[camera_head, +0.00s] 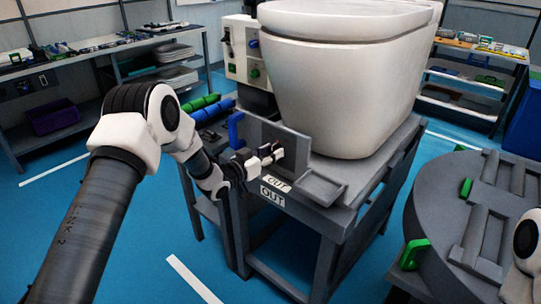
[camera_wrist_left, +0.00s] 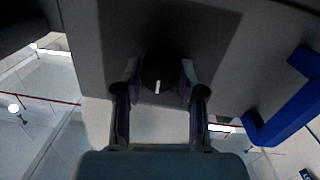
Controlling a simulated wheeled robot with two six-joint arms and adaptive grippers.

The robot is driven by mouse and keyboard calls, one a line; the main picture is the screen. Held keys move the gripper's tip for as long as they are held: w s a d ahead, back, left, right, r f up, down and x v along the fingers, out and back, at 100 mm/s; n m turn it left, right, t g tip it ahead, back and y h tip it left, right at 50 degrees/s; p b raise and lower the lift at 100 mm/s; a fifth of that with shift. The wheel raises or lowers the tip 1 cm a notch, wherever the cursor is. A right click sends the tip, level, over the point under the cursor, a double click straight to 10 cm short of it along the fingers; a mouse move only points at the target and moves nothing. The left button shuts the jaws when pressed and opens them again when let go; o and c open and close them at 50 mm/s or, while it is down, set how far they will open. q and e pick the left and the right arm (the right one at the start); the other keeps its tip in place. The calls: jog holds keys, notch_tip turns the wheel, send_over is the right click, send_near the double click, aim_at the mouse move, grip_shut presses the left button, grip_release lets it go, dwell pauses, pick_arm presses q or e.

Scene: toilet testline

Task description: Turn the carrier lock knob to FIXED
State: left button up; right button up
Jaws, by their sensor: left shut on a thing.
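The carrier lock knob (camera_wrist_left: 157,66) is a round black knob with a short white pointer mark, set on a dark grey plate. In the left wrist view the fingers of my left gripper (camera_wrist_left: 160,80) lie on both sides of it, shut on it. In the head view my left gripper (camera_head: 268,156) is at the upright grey plate (camera_head: 291,141) of the carrier, and the knob is hidden there. I cannot read any FIXED marking. My right gripper is out of view.
A blue handle (camera_head: 235,130) stands just left of the plate; it also shows in the wrist view (camera_wrist_left: 290,108). A white toilet bowl (camera_head: 335,85) rests behind on the grey cart. OUT labels (camera_head: 272,196) mark its front edge. A round grey fixture (camera_head: 480,220) with green handles is at right.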

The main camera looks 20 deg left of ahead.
pick_arm(q)
jog(key=shift+m+y+b, duration=0.3)
jog(key=shift+m+b, duration=1.05)
jog(key=shift+m, duration=2.65)
jog(key=o, duration=1.2)
jog(key=shift+c, duration=0.2)
jog(key=shift+s, duration=0.1)
jog(key=v, duration=1.1)
jog(key=shift+s, duration=0.4)
jog(key=shift+a, duration=0.15)
